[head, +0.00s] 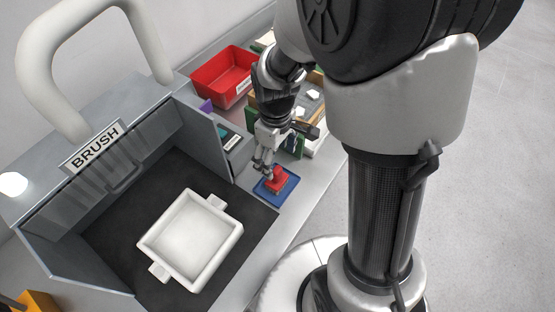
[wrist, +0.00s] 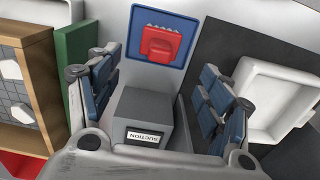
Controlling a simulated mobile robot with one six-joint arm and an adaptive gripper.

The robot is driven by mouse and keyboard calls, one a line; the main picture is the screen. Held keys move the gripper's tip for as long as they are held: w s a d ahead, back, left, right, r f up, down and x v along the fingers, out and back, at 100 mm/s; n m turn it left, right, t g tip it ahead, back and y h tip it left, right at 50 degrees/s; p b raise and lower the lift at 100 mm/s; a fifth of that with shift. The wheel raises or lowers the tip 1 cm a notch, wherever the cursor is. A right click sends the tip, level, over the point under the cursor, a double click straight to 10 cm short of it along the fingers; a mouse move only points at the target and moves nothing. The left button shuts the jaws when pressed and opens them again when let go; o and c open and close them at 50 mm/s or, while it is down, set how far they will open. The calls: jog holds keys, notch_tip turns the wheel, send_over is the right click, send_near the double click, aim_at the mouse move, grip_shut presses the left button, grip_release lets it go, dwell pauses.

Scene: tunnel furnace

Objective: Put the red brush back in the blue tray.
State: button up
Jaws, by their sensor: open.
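The red brush (head: 277,180) lies on the small blue tray (head: 262,193) on the bench, right of the dark mat. In the wrist view the brush (wrist: 160,44) sits inside the outline of the blue tray (wrist: 183,24), its bristle edge showing along one side. My gripper (head: 264,166) is just above and beside the brush in the head view. In the wrist view my gripper (wrist: 160,68) has its fingers wide apart with nothing held between them. The brush shows beyond the fingertips, apart from them.
A grey block labelled SUCTION (wrist: 143,108) shows between my fingers. A red bin (head: 222,73) and a wooden rack (wrist: 38,80) stand nearby.

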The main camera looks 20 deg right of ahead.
jog(key=s+r+m+t, duration=0.4)
jog(key=s+r+m, duration=0.3)
jog(key=s+r, duration=0.8)
jog(key=shift+s+d+r+t, duration=0.15)
jog(key=shift+r+t, duration=0.15)
jog(key=shift+r, duration=1.65)
